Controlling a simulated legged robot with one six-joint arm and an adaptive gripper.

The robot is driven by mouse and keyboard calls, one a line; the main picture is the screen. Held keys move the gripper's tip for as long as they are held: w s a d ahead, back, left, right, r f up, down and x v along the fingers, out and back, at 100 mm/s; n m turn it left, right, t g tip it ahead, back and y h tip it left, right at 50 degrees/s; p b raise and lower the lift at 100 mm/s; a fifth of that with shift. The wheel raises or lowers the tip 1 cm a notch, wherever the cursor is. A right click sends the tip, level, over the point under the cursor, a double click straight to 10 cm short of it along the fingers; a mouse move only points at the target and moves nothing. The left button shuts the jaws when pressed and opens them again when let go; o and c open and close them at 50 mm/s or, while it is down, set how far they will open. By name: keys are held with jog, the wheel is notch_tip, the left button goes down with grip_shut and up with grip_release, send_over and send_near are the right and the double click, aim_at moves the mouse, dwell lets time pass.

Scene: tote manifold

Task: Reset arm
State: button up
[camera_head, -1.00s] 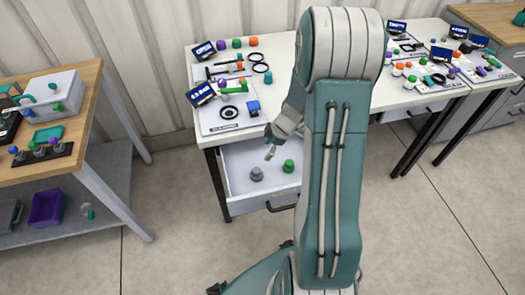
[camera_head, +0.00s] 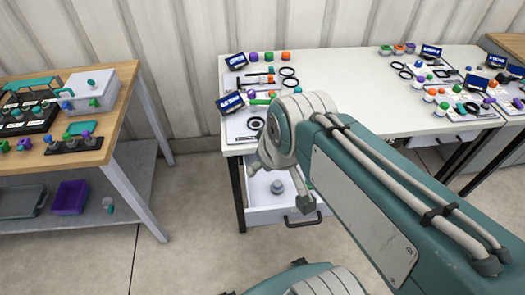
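My arm reaches across the right half of the view, with its large teal and grey joint in front of the left white table (camera_head: 340,62). My gripper (camera_head: 260,166) is small and partly hidden by the arm, above the open drawer (camera_head: 262,214) under that table. I cannot make out whether its fingers are open or shut, and no held object shows. A grey knob-like piece (camera_head: 277,187) stands in the drawer. A green piece (camera_head: 310,183) beside it is mostly covered by the arm.
A wooden bench (camera_head: 112,112) with a grey box (camera_head: 93,92) and small coloured parts stands at left, a purple bin (camera_head: 71,197) on its lower shelf. Small screens, rings and coloured caps lie on the white tables. The floor between bench and drawer is clear.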

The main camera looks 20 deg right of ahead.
jog(key=shift+s+a+r+m+t, duration=0.15)
jog(key=shift+s+m, duration=0.1)
jog(key=shift+s, duration=0.15)
jog(key=shift+s+d+r+m+t, duration=0.1)
jog(key=shift+s+r+m, duration=0.1)
jog(key=shift+s, duration=0.15)
jog(key=shift+s+a+r+m+t, duration=0.15)
jog(key=shift+s+m, duration=0.1)
jog(key=shift+s, duration=0.15)
dwell(0.5)
